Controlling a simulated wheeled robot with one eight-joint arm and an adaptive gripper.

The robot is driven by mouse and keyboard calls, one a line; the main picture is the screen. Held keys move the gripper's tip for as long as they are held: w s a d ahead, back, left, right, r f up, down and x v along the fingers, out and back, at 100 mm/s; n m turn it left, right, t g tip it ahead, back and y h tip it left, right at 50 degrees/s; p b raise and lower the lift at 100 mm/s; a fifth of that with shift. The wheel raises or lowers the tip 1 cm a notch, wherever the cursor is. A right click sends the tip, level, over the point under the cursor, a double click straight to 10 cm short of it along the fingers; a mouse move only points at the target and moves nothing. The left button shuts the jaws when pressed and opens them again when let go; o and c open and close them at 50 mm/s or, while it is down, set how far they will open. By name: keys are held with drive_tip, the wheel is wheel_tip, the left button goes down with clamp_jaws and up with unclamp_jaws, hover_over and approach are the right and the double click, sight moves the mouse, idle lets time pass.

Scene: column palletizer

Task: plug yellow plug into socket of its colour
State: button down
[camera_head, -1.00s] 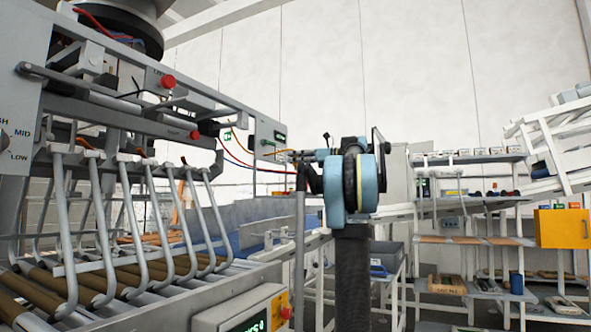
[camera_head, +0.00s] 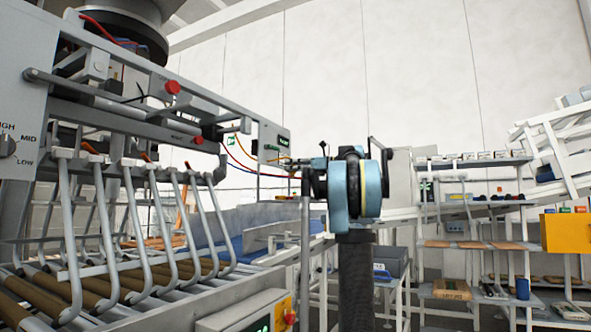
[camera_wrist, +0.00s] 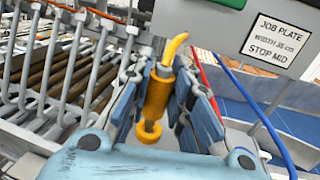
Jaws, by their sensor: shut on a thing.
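In the wrist view the yellow plug (camera_wrist: 157,97) is held between the blue-grey fingers of my gripper (camera_wrist: 160,84). It has a ring at its near end, and a yellow cable (camera_wrist: 175,47) bends out of its far end. In the head view my gripper (camera_head: 313,162) is by the right end of the grey panel (camera_head: 273,140) on the machine, and the plug is too small to make out there. The panel also shows in the wrist view (camera_wrist: 224,30), with a job plate reading "STOP MID". I cannot make out the yellow socket in either view.
A red cable (camera_head: 243,166) and a blue cable (camera_wrist: 262,115) hang near my gripper. Bent grey bars (camera_head: 133,235) over brown rollers fill the left. Shelving (camera_head: 470,245) and a yellow box (camera_head: 566,232) stand at the right. A grey post (camera_head: 304,245) stands below my gripper.

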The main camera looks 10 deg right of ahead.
drive_tip(key=w+a+f, duration=0.2)
drive_tip(key=w+a, duration=0.1)
drive_tip(key=a, duration=0.1)
drive_tip(key=shift+w+a+f, duration=0.15)
drive_tip(key=shift+a+f, duration=0.15)
drive_tip(key=shift+a, duration=0.05)
idle(0.5)
drive_tip(key=shift+f, duration=2.45)
idle(2.6)
